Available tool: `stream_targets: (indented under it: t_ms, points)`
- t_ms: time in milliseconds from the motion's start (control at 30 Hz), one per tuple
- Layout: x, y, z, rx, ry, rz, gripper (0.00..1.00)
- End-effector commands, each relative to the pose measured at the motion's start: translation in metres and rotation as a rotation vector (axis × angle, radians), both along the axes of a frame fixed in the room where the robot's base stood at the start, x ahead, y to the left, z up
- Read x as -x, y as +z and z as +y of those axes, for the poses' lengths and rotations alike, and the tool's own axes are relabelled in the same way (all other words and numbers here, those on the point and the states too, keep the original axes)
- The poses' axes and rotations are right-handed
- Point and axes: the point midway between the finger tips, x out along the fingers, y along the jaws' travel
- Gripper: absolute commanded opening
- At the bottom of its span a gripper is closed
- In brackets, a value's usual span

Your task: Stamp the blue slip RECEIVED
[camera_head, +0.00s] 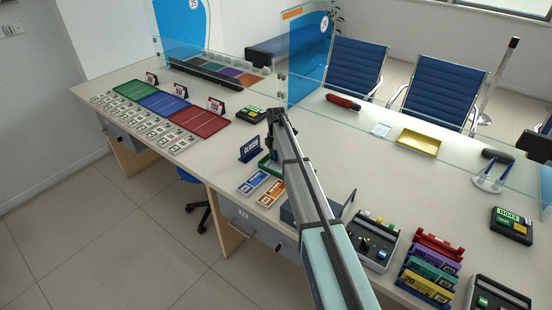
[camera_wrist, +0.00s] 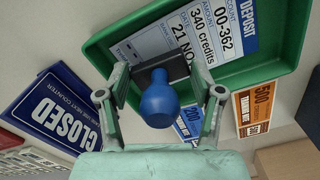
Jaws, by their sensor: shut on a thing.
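My gripper (camera_wrist: 160,84) is shut on a stamp with a round blue handle (camera_wrist: 158,102) and a dark block-shaped base (camera_wrist: 160,72). A deposit slip (camera_wrist: 190,32), white with a blue band, lies in a green tray (camera_wrist: 265,72). The stamp base overlaps the lower edge of the slip in the wrist view; whether it touches the paper I cannot tell. Part of the slip is hidden behind the stamp. In the head view my gripper (camera_head: 271,145) is over the green tray (camera_head: 264,168), and my arm hides much of the tray.
A blue CLOSED sign (camera_head: 250,148) stands left of the tray. A blue card (camera_head: 252,183) and an orange card (camera_head: 271,193) lie in front. A stamp holder (camera_head: 374,240) and coloured rack (camera_head: 432,265) are at right. A glass screen (camera_head: 420,145) runs behind.

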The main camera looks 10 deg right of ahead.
Motion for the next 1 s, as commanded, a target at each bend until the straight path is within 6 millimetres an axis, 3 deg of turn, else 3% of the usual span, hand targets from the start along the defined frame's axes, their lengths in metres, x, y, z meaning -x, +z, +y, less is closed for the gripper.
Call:
stream_targets:
  t_ms: [1000]
  points:
    - [0.0, -0.01, 0.0, 0.0, 0.0, 0.0, 0.44]
